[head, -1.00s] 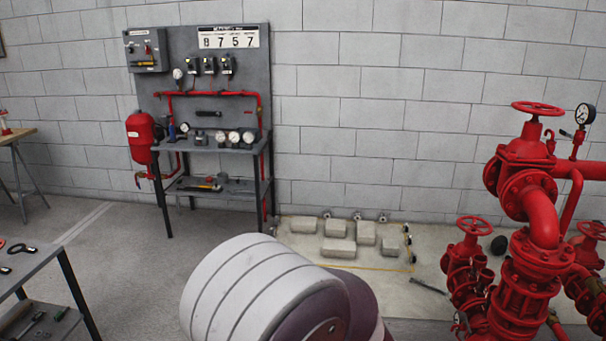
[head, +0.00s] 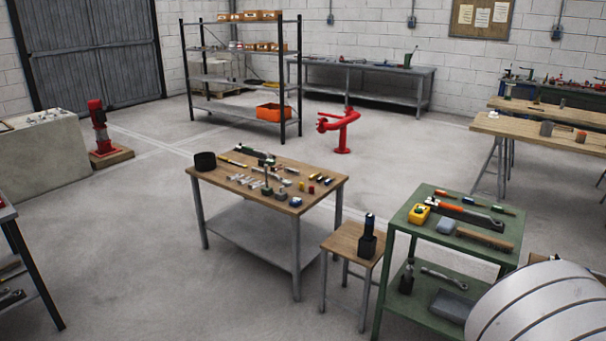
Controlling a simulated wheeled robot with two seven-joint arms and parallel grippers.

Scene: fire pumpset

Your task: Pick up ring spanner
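A grey metal spanner (head: 443,277) lies on the lower shelf of the green cart (head: 392,262) at the right. Its ends are too small to tell whether it is the ring spanner. Another spanner-like tool (head: 10,298) shows on the lower shelf of a dark bench at the left edge, partly cut off by the frame. Neither of my grippers is in view.
A wooden-topped table (head: 228,183) with many small parts stands mid-floor. A wooden stool (head: 349,242) holding a dark tool stands between it and the cart. A shelving rack (head: 240,82) and a red hydrant (head: 342,130) stand behind.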

